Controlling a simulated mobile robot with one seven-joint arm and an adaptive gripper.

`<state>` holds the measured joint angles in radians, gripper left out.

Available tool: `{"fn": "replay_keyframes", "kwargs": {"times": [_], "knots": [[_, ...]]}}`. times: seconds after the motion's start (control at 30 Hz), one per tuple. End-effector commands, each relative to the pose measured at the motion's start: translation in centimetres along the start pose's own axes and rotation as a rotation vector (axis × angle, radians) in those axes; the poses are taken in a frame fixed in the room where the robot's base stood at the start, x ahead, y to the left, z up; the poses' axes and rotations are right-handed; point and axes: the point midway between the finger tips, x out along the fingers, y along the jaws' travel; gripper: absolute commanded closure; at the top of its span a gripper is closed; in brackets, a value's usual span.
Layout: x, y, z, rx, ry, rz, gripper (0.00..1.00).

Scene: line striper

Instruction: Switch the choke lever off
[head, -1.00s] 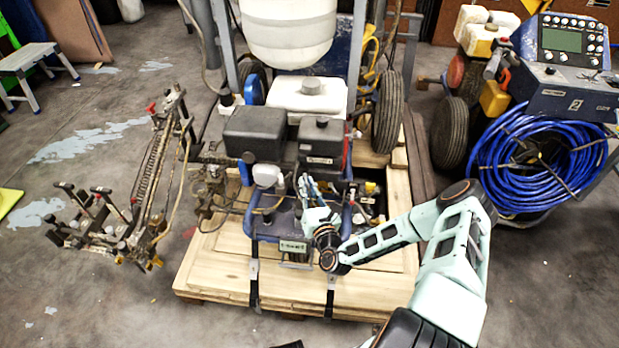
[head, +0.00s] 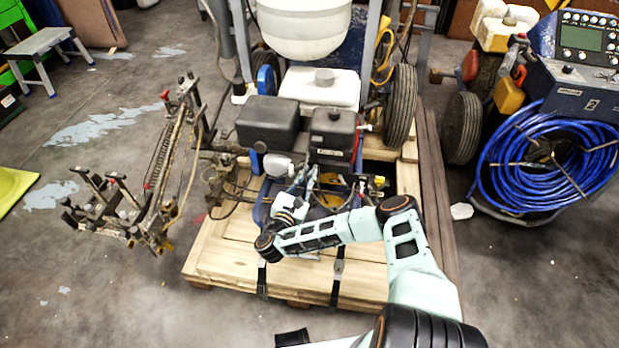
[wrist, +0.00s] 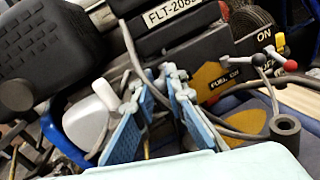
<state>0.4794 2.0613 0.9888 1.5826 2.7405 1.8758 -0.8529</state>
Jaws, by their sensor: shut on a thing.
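The striper's engine (head: 330,135) stands in the middle of the head view. In the wrist view, a lever with a red knob (wrist: 290,65) and a thin lever with a dark ball knob (wrist: 258,60) sit right of my gripper, by "ON" and "FUEL" markings. I cannot tell which part is the choke lever. My gripper (wrist: 157,85) has its blue-padded fingers in front of the engine, left of those knobs and apart from them. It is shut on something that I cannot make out. A grey cable (wrist: 135,45) runs down to the fingertips. In the head view my gripper (head: 305,175) is small.
A black box (wrist: 45,45) and a white rounded part (wrist: 92,115) are close on the left in the wrist view. A dark cylinder (wrist: 285,132) stands at lower right. The machine rests on a wooden pallet (head: 225,262). A blue hose coil (head: 550,160) is at right.

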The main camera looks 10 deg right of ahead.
Motion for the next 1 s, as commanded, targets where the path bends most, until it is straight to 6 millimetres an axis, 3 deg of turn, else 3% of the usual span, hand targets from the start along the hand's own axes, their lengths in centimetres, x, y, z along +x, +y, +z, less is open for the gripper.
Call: {"fn": "replay_keyframes", "kwargs": {"times": [0.43,0.47,0.53,0.83,1.0], "knots": [[0.0,0.5,0.0,0.004,0.001,0.003,1.00],[0.0,0.5,0.0,0.004,0.001,0.003,0.86],[0.0,0.5,0.1,0.004,0.000,0.002,0.79],[0.1,0.3,0.2,0.002,-0.001,-0.003,0.79],[0.1,0.6,2.1,0.005,-0.001,-0.003,0.79]]}}
